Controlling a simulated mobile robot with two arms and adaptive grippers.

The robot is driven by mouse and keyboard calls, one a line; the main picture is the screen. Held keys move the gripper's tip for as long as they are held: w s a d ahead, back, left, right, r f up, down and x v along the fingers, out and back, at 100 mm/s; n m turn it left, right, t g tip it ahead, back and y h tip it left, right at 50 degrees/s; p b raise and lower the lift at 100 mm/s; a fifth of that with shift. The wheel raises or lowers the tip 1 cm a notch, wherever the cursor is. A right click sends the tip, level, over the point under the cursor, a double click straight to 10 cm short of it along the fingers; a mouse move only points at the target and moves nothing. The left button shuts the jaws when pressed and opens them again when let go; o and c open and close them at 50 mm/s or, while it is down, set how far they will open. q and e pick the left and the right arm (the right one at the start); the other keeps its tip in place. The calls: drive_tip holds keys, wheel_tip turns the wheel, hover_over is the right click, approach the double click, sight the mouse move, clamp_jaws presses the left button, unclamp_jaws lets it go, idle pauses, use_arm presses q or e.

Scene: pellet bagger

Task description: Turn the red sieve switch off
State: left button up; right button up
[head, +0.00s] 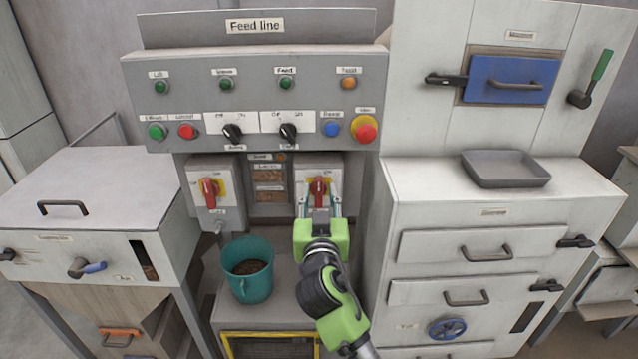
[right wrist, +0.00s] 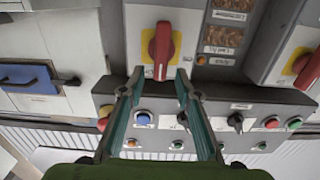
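Two grey switch boxes with red rotary handles on yellow plates sit under the feed line panel. The right red switch (head: 319,190) has its handle upright; it also shows in the right wrist view (right wrist: 161,52). The left red switch (head: 209,192) has its handle slightly tilted in the head view and shows at the edge of the right wrist view (right wrist: 309,70). Their small labels are too blurred to tell which is the sieve. My right gripper (head: 319,206) is open and empty, its fingertips (right wrist: 159,72) spread around the line of the right handle; contact cannot be told. My left gripper is out of view.
A teal bucket (head: 248,270) with dark contents stands left of my right arm. The control panel (head: 205,100) with buttons and two black knobs overhangs the switches. A white cabinet (head: 390,240) stands close on the right, with a grey tray (head: 506,180) on top.

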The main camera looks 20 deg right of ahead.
sight(319, 192)
drive_tip(key=shift+x, duration=1.45)
clamp_jaws()
